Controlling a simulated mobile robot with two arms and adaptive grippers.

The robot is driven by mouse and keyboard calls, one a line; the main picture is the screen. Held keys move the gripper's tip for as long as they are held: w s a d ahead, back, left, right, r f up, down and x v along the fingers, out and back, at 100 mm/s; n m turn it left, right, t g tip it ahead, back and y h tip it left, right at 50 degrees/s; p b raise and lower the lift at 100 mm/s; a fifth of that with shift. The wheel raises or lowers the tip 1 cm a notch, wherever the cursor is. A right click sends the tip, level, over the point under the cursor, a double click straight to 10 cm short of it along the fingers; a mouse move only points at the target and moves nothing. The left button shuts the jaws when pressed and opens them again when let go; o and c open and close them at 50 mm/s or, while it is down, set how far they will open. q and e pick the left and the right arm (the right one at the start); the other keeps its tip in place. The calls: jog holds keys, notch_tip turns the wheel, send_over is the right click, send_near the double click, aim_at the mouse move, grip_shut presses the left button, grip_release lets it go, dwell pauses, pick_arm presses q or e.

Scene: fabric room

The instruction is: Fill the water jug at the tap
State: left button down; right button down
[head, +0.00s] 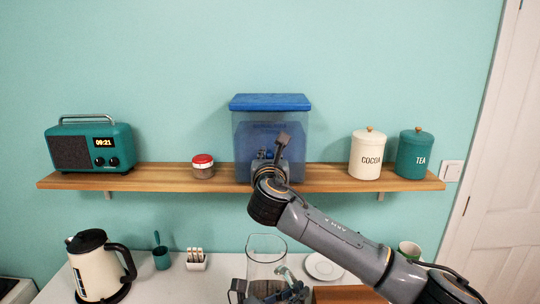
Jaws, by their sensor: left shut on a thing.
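A clear container with a blue lid (270,103) stands on the shelf, with blue liquid inside. Its lower front, where the tap would be, is hidden by my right gripper (270,158). That gripper is up against the container front, and its jaw state is unclear. The clear water jug (266,250) is below, under the shelf and roughly beneath the container, upright. My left gripper (276,292) is shut on the jug near the bottom edge of the view. The jug's lower part is partly hidden by the gripper, and I cannot tell its water level.
The wooden shelf (150,180) also holds a teal radio (90,146), a red-lidded jar (203,168), a cocoa tin (367,156) and a tea tin (415,156). Below on the counter are a kettle (97,268), a teal cup (161,258), a toast rack (196,260) and a white plate (323,266).

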pick_arm(q)
jog(key=shift+r, duration=0.2)
pick_arm(e)
jog(key=shift+s+f, duration=0.1)
jog(key=t, duration=0.1)
jog(key=s+t, duration=0.1)
jog(key=t, duration=0.1)
jog(key=s+t, duration=0.1)
jog(key=shift+f, duration=0.3)
jog(key=shift+s+f+t, duration=0.25)
jog(key=shift+s+t, duration=0.2)
jog(key=shift+t, duration=0.5)
jog(key=shift+s+f+t, duration=0.2)
jog(key=shift+s+t, duration=0.2)
jog(key=shift+t, duration=0.55)
jog(key=shift+f, duration=0.1)
jog(key=c, duration=1.2)
grip_release()
